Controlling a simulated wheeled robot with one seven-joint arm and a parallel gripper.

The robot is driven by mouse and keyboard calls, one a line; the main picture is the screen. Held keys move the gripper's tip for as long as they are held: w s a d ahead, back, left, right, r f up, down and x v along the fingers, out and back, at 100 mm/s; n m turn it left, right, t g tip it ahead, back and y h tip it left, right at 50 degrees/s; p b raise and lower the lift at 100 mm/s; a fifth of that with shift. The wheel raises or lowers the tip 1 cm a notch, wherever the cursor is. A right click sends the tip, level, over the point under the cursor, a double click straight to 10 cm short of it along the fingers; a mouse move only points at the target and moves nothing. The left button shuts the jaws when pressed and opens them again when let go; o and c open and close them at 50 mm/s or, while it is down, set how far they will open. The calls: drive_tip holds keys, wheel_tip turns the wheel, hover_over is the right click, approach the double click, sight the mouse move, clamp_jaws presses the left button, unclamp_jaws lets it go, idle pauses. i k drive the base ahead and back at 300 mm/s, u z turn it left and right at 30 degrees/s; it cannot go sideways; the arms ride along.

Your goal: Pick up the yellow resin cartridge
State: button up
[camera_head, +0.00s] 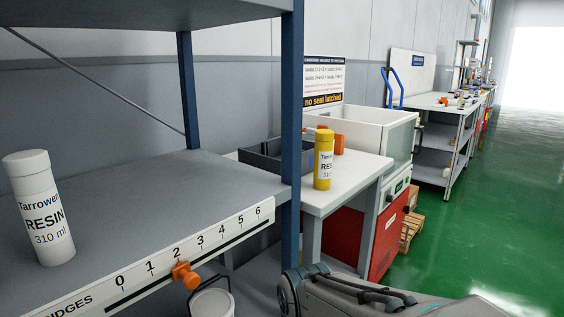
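The yellow resin cartridge (323,162) stands upright on a white-topped table (346,190), just right of the blue shelf post. Its label reads "RESIN", partly cut off by its curve. No hand or fingers of my gripper show in the head view, so I cannot see whether it is open or shut. A grey part of my own body shows along the bottom edge, apart from the cartridge.
A white resin cartridge (40,208) stands on the near grey shelf (150,185) with a numbered scale and orange slider (186,274). The blue post (291,130) rises close left of the yellow cartridge. A dark tray (262,160) and white bin (365,135) are behind. Green floor is clear at right.

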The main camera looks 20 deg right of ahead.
sight(324, 139)
drive_tip(key=z, duration=0.05)
drive_tip(key=k, duration=0.5)
drive_tip(key=z, duration=1.65)
drive_tip(key=i, duration=1.45)
drive_tip(key=u, duration=1.8)
